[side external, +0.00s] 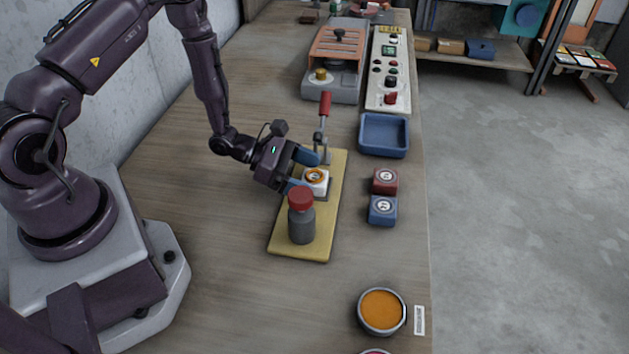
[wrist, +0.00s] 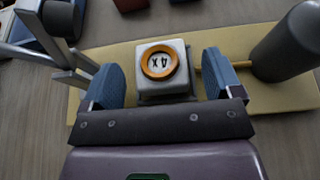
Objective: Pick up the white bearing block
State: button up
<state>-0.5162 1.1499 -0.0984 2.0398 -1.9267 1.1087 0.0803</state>
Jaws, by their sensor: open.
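The white bearing block (side external: 318,184) has an orange ring on its top and sits on the yellow board (side external: 286,242). In the wrist view the block (wrist: 178,53) shows dark characters inside the ring. My gripper (side external: 305,172) is open, with its blue fingers (wrist: 163,75) on either side of the block. Gaps show between the fingers and the block in the wrist view. The block's lower part is partly hidden in the side view.
A red-handled lever (side external: 324,120) stands at the other side. Red (side external: 384,180) and blue (side external: 383,210) blocks and a blue tray (side external: 384,136) lie to the right.

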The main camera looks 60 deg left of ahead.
jog(key=c, duration=1.3)
jog(key=shift+o, duration=0.2)
